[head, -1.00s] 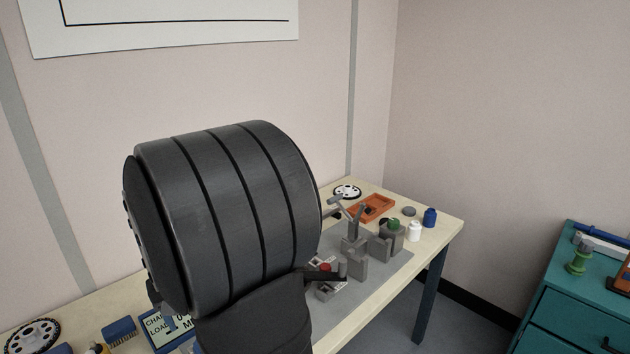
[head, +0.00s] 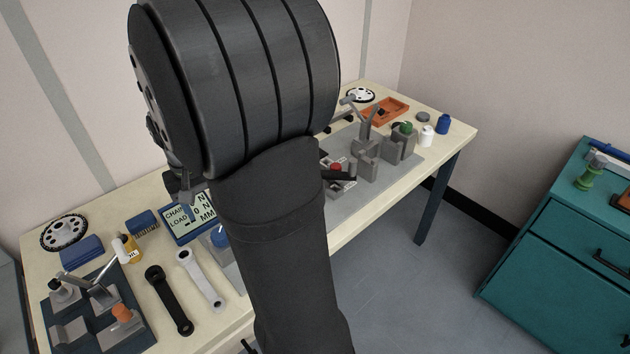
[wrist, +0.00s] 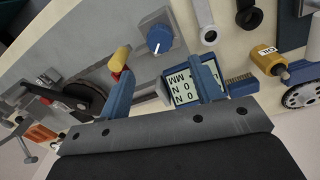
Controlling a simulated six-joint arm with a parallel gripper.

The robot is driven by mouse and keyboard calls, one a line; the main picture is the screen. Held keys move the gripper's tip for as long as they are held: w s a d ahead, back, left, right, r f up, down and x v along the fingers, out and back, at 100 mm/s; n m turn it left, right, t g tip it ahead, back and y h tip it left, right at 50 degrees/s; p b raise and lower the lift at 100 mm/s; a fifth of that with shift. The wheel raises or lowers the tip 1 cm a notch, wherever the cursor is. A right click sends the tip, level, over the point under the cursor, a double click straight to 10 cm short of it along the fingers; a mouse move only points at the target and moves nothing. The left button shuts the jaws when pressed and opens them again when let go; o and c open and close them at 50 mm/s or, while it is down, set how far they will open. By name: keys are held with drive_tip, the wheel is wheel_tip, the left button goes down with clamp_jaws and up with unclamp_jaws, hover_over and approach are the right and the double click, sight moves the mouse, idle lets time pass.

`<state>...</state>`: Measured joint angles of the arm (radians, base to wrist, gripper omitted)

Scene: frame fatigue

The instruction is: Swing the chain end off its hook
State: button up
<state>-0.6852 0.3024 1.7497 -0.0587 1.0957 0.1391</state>
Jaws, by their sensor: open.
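My gripper (wrist: 158,72) shows in the wrist view as two blue fingers standing apart on a grey bar, with nothing seen held between them. In the head view only a small part of it shows below the big dark arm link. In the wrist view a yellow cylinder (wrist: 120,58) with a red part appears at the left fingertip; I cannot tell whether they touch. Grey fixture blocks (head: 365,160) stand on a grey plate at the bench's right half, partly behind my arm. I cannot make out the chain, its end or its hook.
A display (head: 188,218) reading chain load and a blue knob (wrist: 160,40) lie near the gripper. Black and pale wrenches (head: 168,300) and a dark fixture tray (head: 62,305) are at left. An orange tray (head: 385,110) is far right. A teal cabinet (head: 555,255) stands apart.

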drive_tip(key=shift+w, duration=0.15)
drive_tip(key=c, duration=0.3)
drive_tip(key=shift+w+a, duration=0.1)
drive_tip(key=shift+w, duration=0.3)
drive_tip(key=c, duration=0.4)
drive_tip(key=w+g, duration=0.1)
drive_tip(key=w, duration=0.2)
drive_tip(key=shift+w+a+r, duration=0.1)
drive_tip(key=shift+w+a, duration=0.1)
clamp_jaws()
drive_tip(key=w+d+f+g+h, duration=0.1)
drive_tip(key=w+g, duration=0.2)
drive_tip(key=w, duration=0.9)
drive_tip(key=shift+d+h, duration=0.2)
drive_tip(key=shift+h, duration=0.2)
